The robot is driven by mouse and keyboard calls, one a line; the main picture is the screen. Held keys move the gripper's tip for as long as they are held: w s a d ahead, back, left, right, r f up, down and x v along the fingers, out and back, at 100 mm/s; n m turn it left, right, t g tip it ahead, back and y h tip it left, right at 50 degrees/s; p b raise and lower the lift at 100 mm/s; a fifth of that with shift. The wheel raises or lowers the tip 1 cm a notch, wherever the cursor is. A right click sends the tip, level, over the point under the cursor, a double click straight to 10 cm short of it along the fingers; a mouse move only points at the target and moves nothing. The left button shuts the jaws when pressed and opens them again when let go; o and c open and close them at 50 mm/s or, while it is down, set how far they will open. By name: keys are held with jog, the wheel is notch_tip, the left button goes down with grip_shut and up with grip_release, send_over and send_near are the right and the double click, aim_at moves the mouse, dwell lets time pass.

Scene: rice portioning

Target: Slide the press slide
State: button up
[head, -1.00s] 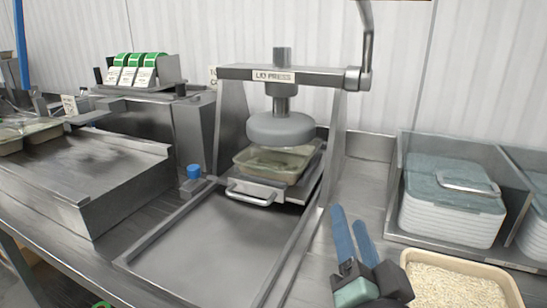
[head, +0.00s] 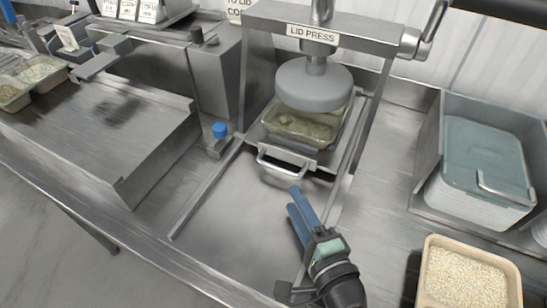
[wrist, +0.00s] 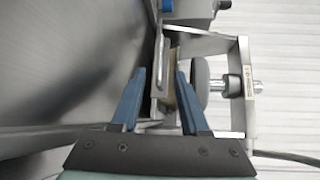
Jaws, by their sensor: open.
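The press slide (head: 291,151) is a metal plate with a looped front handle (head: 287,169), set back under the lid press. A clear tray (head: 303,128) with greenish contents sits on it, below the round grey press head (head: 314,88). My gripper (head: 293,198) has blue fingers and is open and empty, just in front of the handle. In the wrist view my gripper (wrist: 161,73) has its fingers apart, with the slide's front edge and handle (wrist: 159,68) between or just beyond them. I cannot tell whether they touch.
The lid press frame (head: 250,70) stands around the slide, with bare rails (head: 205,185) running forward. A blue knob (head: 220,130) is left of the rails. A rice bin (head: 466,275) and a holder of stacked lids (head: 482,165) stand at the right.

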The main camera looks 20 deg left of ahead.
aim_at(276, 167)
jog(key=x, duration=1.1)
jog(key=shift+p, duration=0.35)
grip_shut()
dwell(0.7)
